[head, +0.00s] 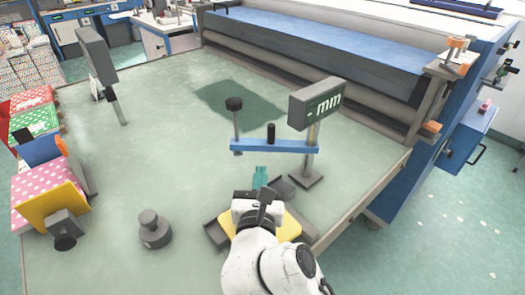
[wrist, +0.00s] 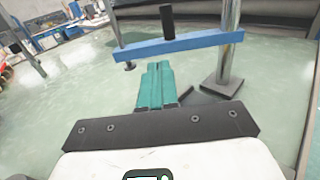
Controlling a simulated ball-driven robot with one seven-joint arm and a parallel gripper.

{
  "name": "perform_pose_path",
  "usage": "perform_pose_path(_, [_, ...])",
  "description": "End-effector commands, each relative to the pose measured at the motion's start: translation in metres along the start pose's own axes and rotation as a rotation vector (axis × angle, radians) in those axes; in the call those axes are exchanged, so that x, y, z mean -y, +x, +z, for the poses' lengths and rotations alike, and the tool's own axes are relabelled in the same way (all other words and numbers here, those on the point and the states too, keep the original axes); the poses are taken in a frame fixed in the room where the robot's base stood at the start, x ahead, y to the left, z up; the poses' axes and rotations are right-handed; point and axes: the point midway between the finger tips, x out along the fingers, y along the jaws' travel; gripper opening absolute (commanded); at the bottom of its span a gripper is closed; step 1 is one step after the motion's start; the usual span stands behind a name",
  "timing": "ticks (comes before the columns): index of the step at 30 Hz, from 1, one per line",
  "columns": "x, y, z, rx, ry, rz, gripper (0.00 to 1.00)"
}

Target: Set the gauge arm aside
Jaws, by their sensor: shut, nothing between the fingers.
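The gauge arm (head: 272,146) is a blue bar with a short black peg on top. Its right end meets the metal post under the grey "mm" display (head: 318,102); I cannot tell whether it is fixed there. My gripper (head: 260,172) has teal fingers, shut and empty, just on the near side of the bar. The fingers also show in the wrist view (wrist: 156,75), apart from the bar.
A second grey display (head: 96,55) stands on a post at the back left. Colourful boxes (head: 45,180) line the left edge. A grey knobbed weight (head: 154,231) sits at the front. A yellow piece (head: 289,229) lies partly behind my arm.

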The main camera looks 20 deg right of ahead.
Motion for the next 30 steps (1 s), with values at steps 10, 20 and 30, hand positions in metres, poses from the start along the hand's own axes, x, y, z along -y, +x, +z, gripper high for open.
perform_pose_path(10, [0.001,0.060,0.002,0.000,-0.001,-0.001,0.00])
perform_pose_path(20, [0.000,0.075,0.000,0.001,-0.001,0.001,0.00])
perform_pose_path(30, [-0.004,0.074,0.000,0.001,-0.001,0.005,0.00])
